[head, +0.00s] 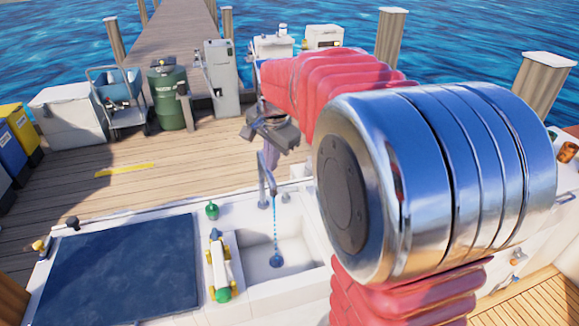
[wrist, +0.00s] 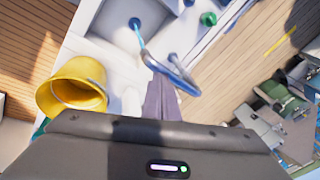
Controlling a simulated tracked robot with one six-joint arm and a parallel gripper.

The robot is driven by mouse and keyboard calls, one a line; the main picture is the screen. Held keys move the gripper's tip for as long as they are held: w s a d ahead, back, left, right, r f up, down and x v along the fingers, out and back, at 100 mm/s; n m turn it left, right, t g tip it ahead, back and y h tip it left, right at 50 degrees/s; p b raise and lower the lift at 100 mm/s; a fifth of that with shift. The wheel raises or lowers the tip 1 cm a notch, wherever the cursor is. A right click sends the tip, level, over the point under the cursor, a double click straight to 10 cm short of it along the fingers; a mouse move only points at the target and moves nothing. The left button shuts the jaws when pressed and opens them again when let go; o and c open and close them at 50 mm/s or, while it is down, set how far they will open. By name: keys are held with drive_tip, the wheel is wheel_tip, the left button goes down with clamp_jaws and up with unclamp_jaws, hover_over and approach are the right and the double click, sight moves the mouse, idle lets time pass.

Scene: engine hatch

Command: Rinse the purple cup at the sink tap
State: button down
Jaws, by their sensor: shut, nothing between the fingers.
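The sink basin (head: 297,250) is at the lower centre of the head view. Its metal tap (head: 264,178) has a dotted blue stream (head: 274,222) falling toward a blue drain (head: 277,260). The tap (wrist: 177,76) and stream (wrist: 139,38) also show in the wrist view. My gripper (head: 265,158) points down just behind the tap, its fingers shut and empty. In the wrist view the greyish-purple fingers (wrist: 160,98) are close to the tap's base; I cannot tell whether they touch it. I cannot make out the purple cup in either view.
A yellow bucket (wrist: 78,84) stands left of my fingers in the wrist view. Left of the basin are a small green object (head: 212,210), a white rack (head: 219,266) and a dark blue panel (head: 124,266). My arm hides the right side. The dock behind has some clear planks.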

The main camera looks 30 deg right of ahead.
drive_tip(key=s+a+n+t, duration=0.1)
drive_tip(key=s+a+n, duration=0.6)
drive_tip(key=s, duration=0.4)
drive_tip(key=s+a+n+t+y, duration=0.1)
drive_tip(key=s+a+n, duration=0.6)
drive_tip(key=s, duration=0.5)
drive_tip(key=shift+s+a+f+n, duration=0.3)
drive_tip(key=shift+a+f+n, duration=0.15)
drive_tip(key=shift+a, duration=0.25)
